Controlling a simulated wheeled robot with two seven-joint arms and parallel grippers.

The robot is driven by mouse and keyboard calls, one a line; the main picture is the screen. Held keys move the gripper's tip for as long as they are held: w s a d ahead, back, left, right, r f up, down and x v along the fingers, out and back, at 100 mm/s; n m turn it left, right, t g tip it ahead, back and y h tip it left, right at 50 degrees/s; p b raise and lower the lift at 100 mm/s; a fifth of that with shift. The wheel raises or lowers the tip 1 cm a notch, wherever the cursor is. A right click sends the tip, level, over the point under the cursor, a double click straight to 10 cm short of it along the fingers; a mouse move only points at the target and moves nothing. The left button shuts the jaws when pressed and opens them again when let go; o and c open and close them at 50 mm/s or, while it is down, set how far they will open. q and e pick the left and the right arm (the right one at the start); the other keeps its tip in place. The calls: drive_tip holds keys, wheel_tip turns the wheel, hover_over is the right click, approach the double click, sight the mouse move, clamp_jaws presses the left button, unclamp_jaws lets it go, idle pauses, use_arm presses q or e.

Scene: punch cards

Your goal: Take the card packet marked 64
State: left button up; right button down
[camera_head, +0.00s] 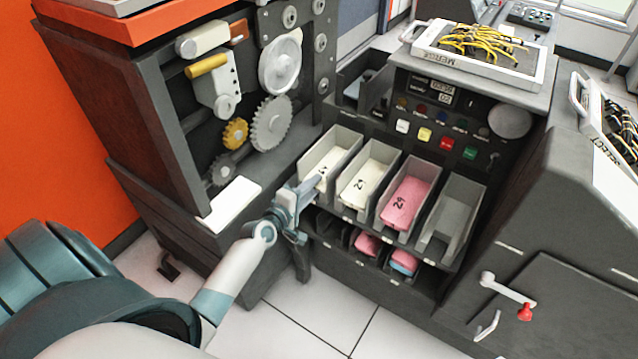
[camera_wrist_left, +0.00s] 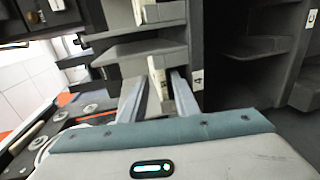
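A cream card packet (camera_head: 324,172) lies in the leftmost upper bin of the dark machine. Its mark is partly hidden by my gripper, and I cannot read all of it. My left gripper (camera_head: 314,184) is at the front of this bin, by the packet's near end. In the left wrist view its fingers (camera_wrist_left: 158,97) stand apart, with a narrow pale piece (camera_wrist_left: 157,66) beyond and between them. I cannot tell whether they touch the packet. Another cream packet (camera_head: 358,188) lies in the second bin, and a pink packet (camera_head: 402,204) in the third. My right gripper is not in view.
The fourth upper bin (camera_head: 452,222) is empty. Pink packets (camera_head: 367,244) lie in the lower row. A gear mechanism (camera_head: 271,122) stands at the left, and a tray of yellow cables (camera_head: 478,52) on top. Thin walls divide the bins.

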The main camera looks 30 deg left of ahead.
sight(331, 168)
use_arm(q)
drive_tip(key=shift+w+f, duration=0.25)
drive_tip(key=shift+w, duration=0.6)
drive_tip(key=shift+w+d+f+b, duration=0.15)
drive_tip(key=shift+w+b, duration=0.2)
drive_tip(key=shift+w, duration=0.4)
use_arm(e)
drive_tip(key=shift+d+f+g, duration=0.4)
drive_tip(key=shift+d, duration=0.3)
use_arm(q)
drive_tip(key=shift+c, duration=0.3)
drive_tip(key=c, duration=0.5)
clamp_jaws()
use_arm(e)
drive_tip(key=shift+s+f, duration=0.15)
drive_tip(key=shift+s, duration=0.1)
